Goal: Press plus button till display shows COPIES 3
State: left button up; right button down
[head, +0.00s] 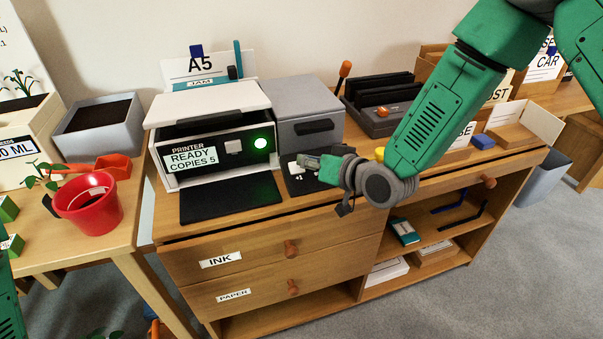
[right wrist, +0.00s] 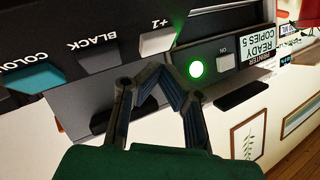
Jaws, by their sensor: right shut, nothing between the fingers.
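The printer (head: 215,130) stands on the wooden cabinet. Its display (head: 190,159) reads READY, COPIES 5, which also shows on the display in the right wrist view (right wrist: 262,47). A green light glows on its front. The white +1 button (right wrist: 158,40) sits beside a grey BLACK button (right wrist: 98,60) and a teal COLOUR button (right wrist: 32,78). My right gripper (head: 308,162) is shut and empty at the dark control panel, right of the printer. In the right wrist view its fingertips are close to the +1 button; I cannot tell whether they touch it. My left gripper is out of view.
A grey box (head: 308,105) stands behind the control panel. A black pad (head: 230,200) lies in front of the printer. A dark tray (head: 385,110) stands behind my right arm.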

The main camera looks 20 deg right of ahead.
jog(key=shift+w+a+f, duration=0.1)
jog(key=shift+a, duration=1.05)
jog(key=shift+d, duration=0.9)
jog(key=shift+a, duration=0.75)
jog(key=shift+d+f, duration=0.1)
jog(key=shift+d, duration=0.5)
jog(key=shift+w+f, duration=0.2)
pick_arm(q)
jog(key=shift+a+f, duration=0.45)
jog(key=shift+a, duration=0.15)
pick_arm(e)
jog(key=shift+a, duration=0.35)
